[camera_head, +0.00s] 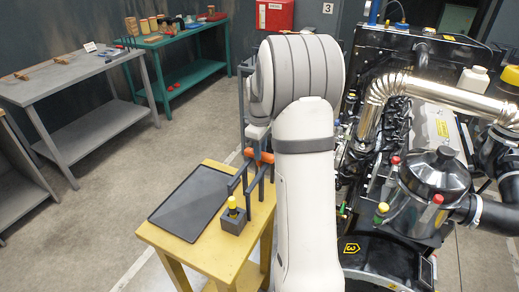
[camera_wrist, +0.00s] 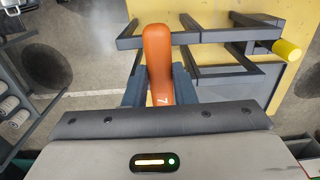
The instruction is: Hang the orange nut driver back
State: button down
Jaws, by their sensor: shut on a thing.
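The orange nut driver (camera_wrist: 157,62) is between the two fingers of my gripper (camera_wrist: 160,88) in the wrist view, its handle toward the camera and its shaft hidden. In the head view a bit of its orange handle (camera_head: 260,155) shows beside my arm; my gripper is mostly hidden there. A dark grey rack with forked arms (camera_wrist: 215,36) lies behind the handle in the wrist view, and the handle overlaps the end of one fork. I cannot tell whether they touch. The rack (camera_head: 248,180) stands at the right side of the yellow table (camera_head: 190,262).
A black tray (camera_head: 190,200) covers much of the table. The diesel engine (camera_head: 420,150) is close on the right. Grey (camera_head: 75,75) and green (camera_head: 180,45) benches stand far left, with open floor between.

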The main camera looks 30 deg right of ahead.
jog(key=c, duration=0.8)
grip_release()
jog(key=shift+o, duration=0.2)
jog(key=shift+r, duration=0.25)
jog(key=shift+r+p, duration=1.25)
jog(key=shift+r, duration=0.25)
jog(key=shift+r, duration=0.15)
notch_tip(320, 180, up, 6)
jog(key=p, duration=0.4)
jog(key=shift+a, duration=0.1)
